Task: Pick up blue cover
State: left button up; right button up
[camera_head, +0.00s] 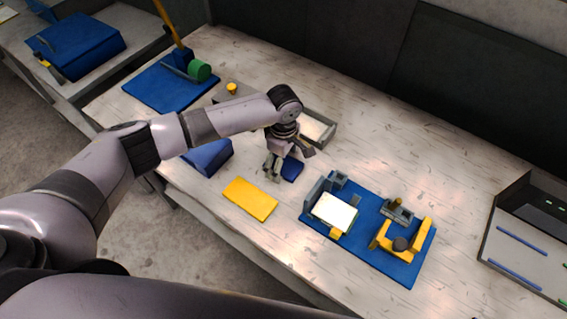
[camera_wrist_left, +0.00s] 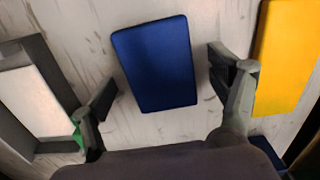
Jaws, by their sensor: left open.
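The blue cover (camera_wrist_left: 156,62) is a flat, dark blue rectangular block with rounded corners, lying on the pale wooden table. In the head view only part of it (camera_head: 292,170) shows beside and beneath my left gripper (camera_head: 288,166). The left gripper is open and empty above the table. In the left wrist view its fingers (camera_wrist_left: 164,75) stand one to each side of the cover's near half, with a gap on both sides, and the cover extends beyond them. My right gripper is out of view.
A yellow plate (camera_head: 250,198) lies close in front of the cover. A grey tray with a white piece (camera_head: 318,126) is behind the gripper, and a blue block (camera_head: 209,157) is left. A blue fixture board (camera_head: 400,269) stands right. Bare table lies behind it.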

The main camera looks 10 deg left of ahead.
pick_arm(q)
jog(key=shift+c, duration=0.4)
jog(key=c, duration=1.2)
jog(key=shift+o, duration=0.2)
